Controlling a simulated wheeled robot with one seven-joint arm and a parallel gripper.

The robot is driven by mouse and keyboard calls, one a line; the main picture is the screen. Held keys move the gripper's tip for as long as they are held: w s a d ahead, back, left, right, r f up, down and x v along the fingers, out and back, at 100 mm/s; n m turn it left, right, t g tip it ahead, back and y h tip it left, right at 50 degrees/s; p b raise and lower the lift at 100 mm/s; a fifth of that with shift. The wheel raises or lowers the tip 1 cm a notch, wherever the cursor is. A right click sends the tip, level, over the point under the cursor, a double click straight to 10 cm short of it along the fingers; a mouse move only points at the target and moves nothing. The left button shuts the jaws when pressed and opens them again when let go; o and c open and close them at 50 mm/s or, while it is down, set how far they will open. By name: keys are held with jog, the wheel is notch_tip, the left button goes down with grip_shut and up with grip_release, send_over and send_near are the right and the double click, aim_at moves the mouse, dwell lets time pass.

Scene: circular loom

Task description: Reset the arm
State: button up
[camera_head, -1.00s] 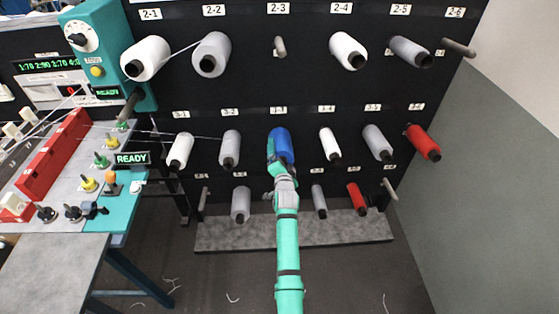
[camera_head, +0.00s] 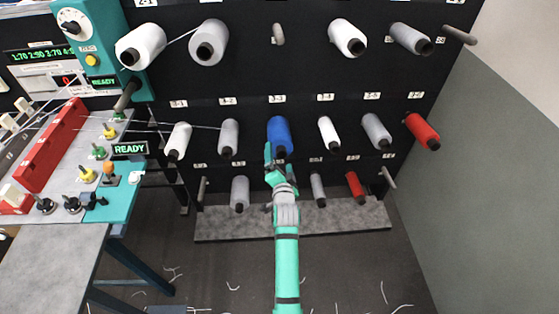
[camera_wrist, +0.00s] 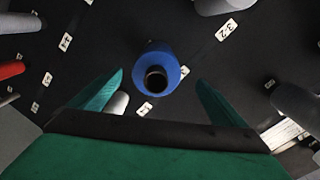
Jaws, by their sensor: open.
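My gripper (camera_head: 272,158) is at the end of my green arm, in front of the black spool rack, just below and in front of the blue spool (camera_head: 279,134). In the wrist view my two green fingers (camera_wrist: 160,97) are spread wide, with nothing between them. The blue spool (camera_wrist: 160,67) hangs on its peg beyond the fingertips, its dark core end facing me, and it appears apart from them. Part of the lower row behind my gripper is hidden.
The black rack (camera_head: 300,80) holds several white, grey and red spools around my arm. A grey ledge (camera_head: 330,219) runs along its foot. A control table (camera_head: 60,245) stands at the left, a grey wall (camera_head: 480,180) at the right. Thread scraps lie on the floor.

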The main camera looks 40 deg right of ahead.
jog(key=s+a+f+n+t+y, duration=0.15)
jog(key=s+a+f+n, duration=0.3)
jog(key=s+a, duration=0.7)
jog(key=s+a+f+n+y, duration=0.2)
jog(key=s+a+f+n, duration=0.3)
jog(key=s+a, duration=0.7)
jog(key=s+a+r+n+y, duration=0.2)
jog(key=s+a+r+n, duration=0.2)
jog(key=s+a, duration=0.4)
jog(key=s+a+r+n+y, duration=0.3)
jog(key=s+a+r, duration=0.4)
jog(key=s, duration=0.5)
jog(key=shift+s+a+n, duration=0.3)
jog(key=shift+a+n, duration=0.25)
jog(key=shift+a, duration=0.35)
